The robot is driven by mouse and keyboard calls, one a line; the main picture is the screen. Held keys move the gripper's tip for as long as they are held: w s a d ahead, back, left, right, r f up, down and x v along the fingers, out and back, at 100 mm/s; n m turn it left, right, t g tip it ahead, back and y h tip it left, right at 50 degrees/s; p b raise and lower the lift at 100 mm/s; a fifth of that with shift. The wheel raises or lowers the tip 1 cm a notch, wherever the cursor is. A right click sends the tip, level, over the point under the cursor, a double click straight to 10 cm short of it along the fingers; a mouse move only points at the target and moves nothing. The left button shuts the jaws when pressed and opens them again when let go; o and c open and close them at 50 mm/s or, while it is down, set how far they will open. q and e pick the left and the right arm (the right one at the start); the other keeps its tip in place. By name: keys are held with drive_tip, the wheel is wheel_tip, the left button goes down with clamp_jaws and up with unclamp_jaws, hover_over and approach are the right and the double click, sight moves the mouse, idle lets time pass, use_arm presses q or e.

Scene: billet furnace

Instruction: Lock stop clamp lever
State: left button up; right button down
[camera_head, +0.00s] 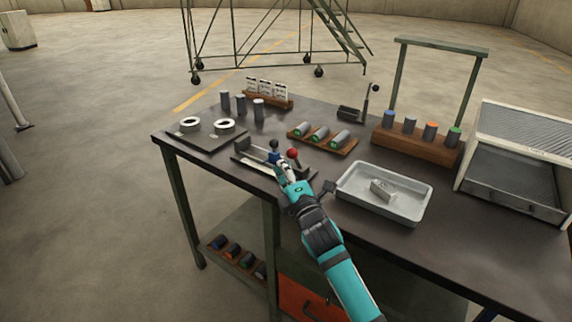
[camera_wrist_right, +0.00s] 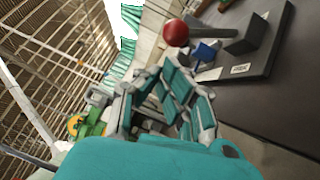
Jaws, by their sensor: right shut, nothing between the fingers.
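The stop clamp is a dark fixture (camera_head: 244,152) on the table, left of centre in the head view. It carries a blue part (camera_head: 273,157) with a dark knob above it. The lever has a red ball knob (camera_head: 293,153). In the right wrist view the red knob (camera_wrist_right: 176,33) and the blue part (camera_wrist_right: 204,52) show beyond the fingers. My right gripper (camera_head: 282,168) is shut and empty, just in front of the blue part and red knob. I cannot tell whether it touches them. My left gripper is out of view.
A grey tray (camera_head: 349,197) holding a pale block lies right of my arm. Behind are a wooden rack with green-ended cylinders (camera_head: 351,147), standing grey cylinders (camera_head: 258,109) and a plate with two rings (camera_head: 208,139). A wooden block with coloured cylinders (camera_head: 414,148) stands farther right.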

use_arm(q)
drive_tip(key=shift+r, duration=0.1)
use_arm(e)
drive_tip(key=shift+w+d+r, duration=0.15)
drive_tip(key=shift+w+d, duration=0.2)
drive_tip(key=shift+w, duration=0.25)
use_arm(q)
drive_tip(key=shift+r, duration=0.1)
